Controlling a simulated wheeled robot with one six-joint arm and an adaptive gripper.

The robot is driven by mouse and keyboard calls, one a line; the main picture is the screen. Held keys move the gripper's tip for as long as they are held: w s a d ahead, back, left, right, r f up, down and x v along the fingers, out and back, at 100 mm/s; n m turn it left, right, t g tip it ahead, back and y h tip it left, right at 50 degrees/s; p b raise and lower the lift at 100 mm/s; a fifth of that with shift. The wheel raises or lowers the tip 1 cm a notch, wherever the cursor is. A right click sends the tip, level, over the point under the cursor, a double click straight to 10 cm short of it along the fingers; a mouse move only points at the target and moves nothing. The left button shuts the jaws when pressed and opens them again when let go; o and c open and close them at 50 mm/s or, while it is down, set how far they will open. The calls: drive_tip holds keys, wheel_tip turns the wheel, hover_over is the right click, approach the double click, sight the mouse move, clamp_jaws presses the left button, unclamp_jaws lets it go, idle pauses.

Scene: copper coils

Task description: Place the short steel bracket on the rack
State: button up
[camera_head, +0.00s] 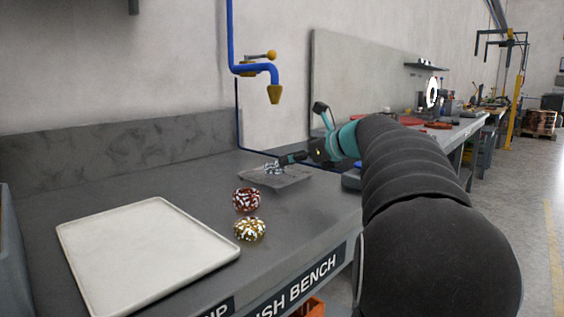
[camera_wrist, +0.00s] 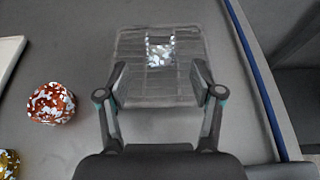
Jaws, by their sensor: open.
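A shiny, speckled silver piece, which looks like the short steel bracket (camera_wrist: 160,54), sits on a clear, gridded rack (camera_wrist: 154,94), near the rack's far edge in the wrist view. In the head view, the bracket (camera_head: 274,168) is small on the rack (camera_head: 290,182), on the grey bench. My gripper (camera_wrist: 160,80) is open, its two fingers apart over the rack with nothing between the tips. The bracket lies beyond the tips in the wrist view. In the head view, my gripper (camera_head: 288,159) is just right of the bracket.
A red-and-white speckled coil (camera_head: 246,199) and a gold-and-white one (camera_head: 250,229) stand on the bench in front of the rack. A large white tray (camera_head: 145,255) lies to the left. A blue pipe with a tap (camera_head: 262,68) hangs above the bench's back.

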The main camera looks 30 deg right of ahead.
drive_tip(key=shift+v, duration=1.85)
